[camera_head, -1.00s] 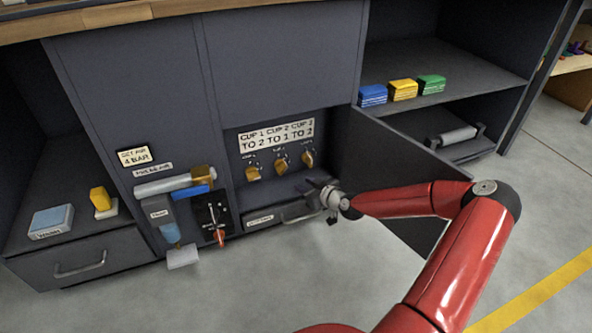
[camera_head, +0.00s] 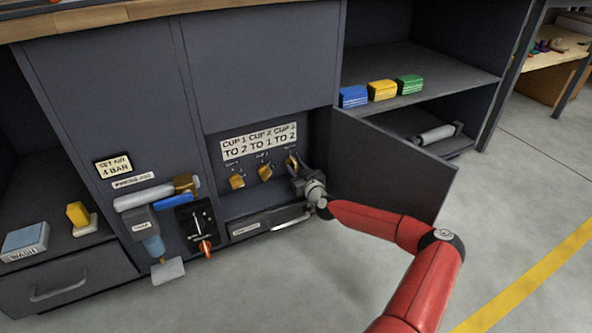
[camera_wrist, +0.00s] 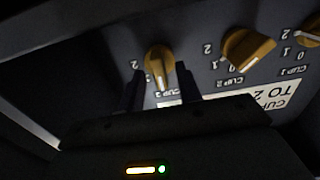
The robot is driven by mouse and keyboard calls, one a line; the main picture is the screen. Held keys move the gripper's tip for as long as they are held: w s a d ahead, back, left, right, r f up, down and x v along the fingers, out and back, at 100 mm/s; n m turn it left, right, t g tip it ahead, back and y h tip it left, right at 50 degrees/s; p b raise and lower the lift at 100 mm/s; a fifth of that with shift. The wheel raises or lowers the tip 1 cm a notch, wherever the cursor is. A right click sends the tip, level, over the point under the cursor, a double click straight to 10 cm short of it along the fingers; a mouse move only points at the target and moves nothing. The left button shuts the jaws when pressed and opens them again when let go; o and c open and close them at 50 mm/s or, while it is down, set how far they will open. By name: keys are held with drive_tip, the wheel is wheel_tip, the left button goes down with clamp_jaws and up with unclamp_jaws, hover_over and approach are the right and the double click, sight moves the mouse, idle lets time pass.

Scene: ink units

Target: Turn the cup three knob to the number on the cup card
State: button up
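The cup card (camera_head: 260,140) is white and reads cup 1 to 2, cup 2 to 1 and, for the last cup, to 2. Under it are three ochre knobs. The cup three knob (camera_head: 291,161) is the rightmost in the head view; in the wrist view it is the leftmost (camera_wrist: 159,58), its narrow end pointing down the picture. A "2" shows to its left; its other numbers are partly hidden. My gripper (camera_head: 296,174) is just below this knob in the head view. In the wrist view its fingers (camera_wrist: 158,82) are apart, one on each side of the knob's narrow end; contact is unclear.
The cup two knob (camera_head: 265,172) and cup one knob (camera_head: 237,182) are close on the left. An open door (camera_head: 390,170) stands right of my gripper. A drawer (camera_head: 268,224) with a handle is below. A red-tipped lever (camera_head: 206,247) is further left.

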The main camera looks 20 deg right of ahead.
drive_tip(key=shift+w, duration=0.35)
clamp_jaws()
